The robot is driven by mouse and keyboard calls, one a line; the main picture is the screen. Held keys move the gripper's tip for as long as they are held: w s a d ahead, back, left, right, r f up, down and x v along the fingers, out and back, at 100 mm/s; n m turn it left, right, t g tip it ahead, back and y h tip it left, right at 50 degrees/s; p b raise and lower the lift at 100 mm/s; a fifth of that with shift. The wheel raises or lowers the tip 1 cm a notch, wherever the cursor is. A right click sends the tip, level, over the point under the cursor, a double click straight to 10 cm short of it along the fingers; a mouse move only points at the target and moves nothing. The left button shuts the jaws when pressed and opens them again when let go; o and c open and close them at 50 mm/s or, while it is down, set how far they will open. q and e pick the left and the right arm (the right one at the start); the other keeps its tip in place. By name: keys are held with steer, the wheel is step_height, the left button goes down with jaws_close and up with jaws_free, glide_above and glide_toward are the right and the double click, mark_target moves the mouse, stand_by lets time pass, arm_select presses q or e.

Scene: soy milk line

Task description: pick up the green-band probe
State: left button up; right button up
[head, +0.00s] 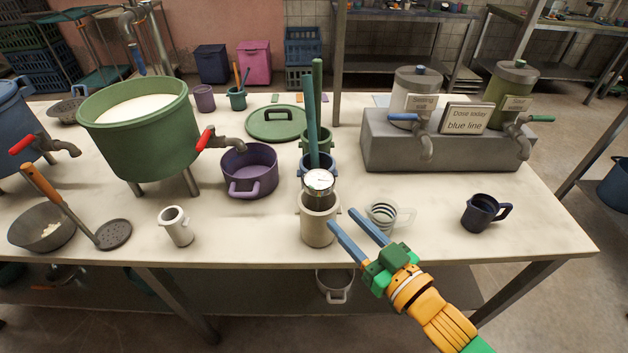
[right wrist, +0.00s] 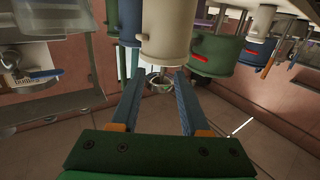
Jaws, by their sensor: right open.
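A probe with a round white dial (head: 319,181) stands in a cream cylindrical holder (head: 318,222) near the table's front edge. Its stem is hidden in the holder, and I cannot make out a green band in the head view. My right gripper (head: 343,219) is open and empty, with its blue fingers pointing at the holder from the front right. In the right wrist view, the cream holder (right wrist: 166,35) appears upside down beyond the fingertips. My left gripper is out of view.
Blue (head: 318,166) and green holders with tall sticks stand behind the cream one. A striped glass mug (head: 383,214) is close right, a dark mug (head: 483,212) farther right. A purple pot (head: 249,172) and white jug (head: 176,226) stand left. Bare table lies between.

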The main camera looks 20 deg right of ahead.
mark_target(310, 185)
steer(key=x, duration=0.8)
steer(key=r+p+x, duration=0.1)
steer(key=x, duration=0.2)
steer(key=shift+w+a, duration=0.3)
steer(key=shift+a, duration=0.2)
jaws_close()
